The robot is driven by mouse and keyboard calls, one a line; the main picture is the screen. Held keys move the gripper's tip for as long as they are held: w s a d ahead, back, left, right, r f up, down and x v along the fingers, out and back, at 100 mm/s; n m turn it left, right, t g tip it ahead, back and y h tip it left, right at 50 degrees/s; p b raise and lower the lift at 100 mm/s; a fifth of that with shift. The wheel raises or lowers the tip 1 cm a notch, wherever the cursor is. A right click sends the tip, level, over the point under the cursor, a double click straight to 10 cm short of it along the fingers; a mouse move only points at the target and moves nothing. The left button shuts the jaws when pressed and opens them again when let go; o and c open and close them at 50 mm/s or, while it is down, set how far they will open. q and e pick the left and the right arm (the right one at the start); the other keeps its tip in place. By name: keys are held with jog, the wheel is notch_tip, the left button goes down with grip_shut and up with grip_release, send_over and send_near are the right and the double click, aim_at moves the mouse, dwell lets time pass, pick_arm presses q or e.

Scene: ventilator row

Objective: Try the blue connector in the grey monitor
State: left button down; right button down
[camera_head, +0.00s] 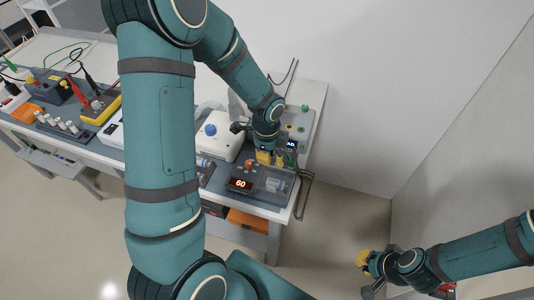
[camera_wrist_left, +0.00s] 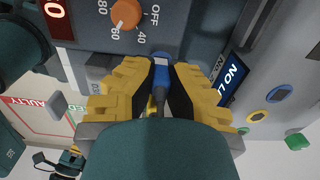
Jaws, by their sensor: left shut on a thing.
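The blue connector (camera_wrist_left: 161,68) is between the yellow fingertips of my left gripper (camera_wrist_left: 160,82) in the left wrist view, with a dark cable running back from it. My left gripper (camera_head: 268,158) is shut on it and hangs over the bench's right end in the head view. The grey monitor (camera_head: 303,122) stands just right of the gripper. Its lit screen (camera_wrist_left: 233,78), reading "NO L…", and its blue-ringed socket (camera_wrist_left: 279,93) and yellow-ringed socket (camera_wrist_left: 257,116) lie right of the connector, which is apart from them. My right gripper (camera_head: 364,259) is over the floor at lower right; its opening is unclear.
A dark grey unit with an orange dial (camera_wrist_left: 126,13) and a red "60" display (camera_head: 240,184) is close to the left gripper. A white machine with a blue knob (camera_head: 211,130) stands to its left. A board labelled "FAULTY" (camera_wrist_left: 25,102) shows in the wrist view.

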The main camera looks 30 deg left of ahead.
pick_arm(q)
jog(key=shift+s+f, duration=0.15)
jog(key=shift+f, duration=0.1)
jog(key=shift+r, duration=0.3)
dwell(0.4)
jog(key=shift+w, duration=0.25)
dwell(0.6)
jog(key=shift+s+f, duration=0.3)
dwell(1.5)
jog(key=shift+r+p, duration=0.3)
jog(key=shift+p, duration=0.05)
jog(key=shift+w, duration=0.3)
dwell(0.6)
jog(key=shift+s+f, duration=0.35)
dwell(1.8)
